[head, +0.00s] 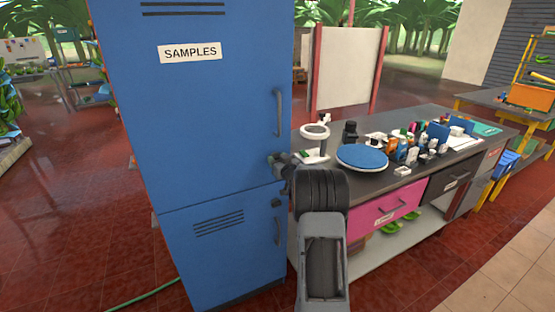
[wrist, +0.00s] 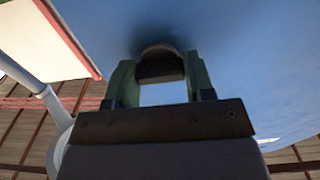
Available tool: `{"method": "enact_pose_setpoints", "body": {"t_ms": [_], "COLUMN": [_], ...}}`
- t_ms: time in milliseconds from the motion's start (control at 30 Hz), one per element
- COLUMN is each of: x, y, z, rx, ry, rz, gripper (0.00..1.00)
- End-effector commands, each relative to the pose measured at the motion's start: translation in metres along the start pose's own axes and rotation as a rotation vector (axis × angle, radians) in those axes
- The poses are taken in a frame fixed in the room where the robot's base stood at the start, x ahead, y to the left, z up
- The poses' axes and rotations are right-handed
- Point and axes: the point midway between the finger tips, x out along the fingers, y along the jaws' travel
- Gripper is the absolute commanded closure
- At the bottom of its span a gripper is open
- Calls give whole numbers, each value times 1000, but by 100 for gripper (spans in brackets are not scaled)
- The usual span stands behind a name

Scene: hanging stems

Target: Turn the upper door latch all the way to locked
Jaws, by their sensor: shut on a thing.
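The blue cabinet (head: 200,120) stands upright in the head view, its upper door marked "SAMPLES". My gripper (head: 275,161) is at the lower right of that upper door. In the wrist view my gripper (wrist: 159,66) has its two greenish fingers on either side of the dark upper latch (wrist: 160,68), shut on it. The latch's rounded base lies against the blue door face. In the head view the upper latch is mostly hidden behind my gripper, and I cannot tell its exact angle.
The upper door handle (head: 279,112) is above my gripper; a lower latch (head: 276,203) and lower handle (head: 277,231) are below. A bench (head: 440,170) to the right carries a blue disc (head: 362,157) and many small items. A green hose (head: 150,293) lies on the floor.

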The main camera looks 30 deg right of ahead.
Motion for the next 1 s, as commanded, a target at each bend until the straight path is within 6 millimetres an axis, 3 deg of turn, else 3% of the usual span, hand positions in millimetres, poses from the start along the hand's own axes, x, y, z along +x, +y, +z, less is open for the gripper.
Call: {"method": "enact_pose_setpoints", "body": {"t_ms": [633, 667, 900, 1000], "x": [0, 0, 0, 0], "y": [0, 0, 0, 0], "z": [0, 0, 0, 0], "rx": [49, 49, 47, 47], "ry": [0, 0, 0, 0], "rz": [0, 0, 0, 0], "gripper": [75, 50, 27, 26]}}
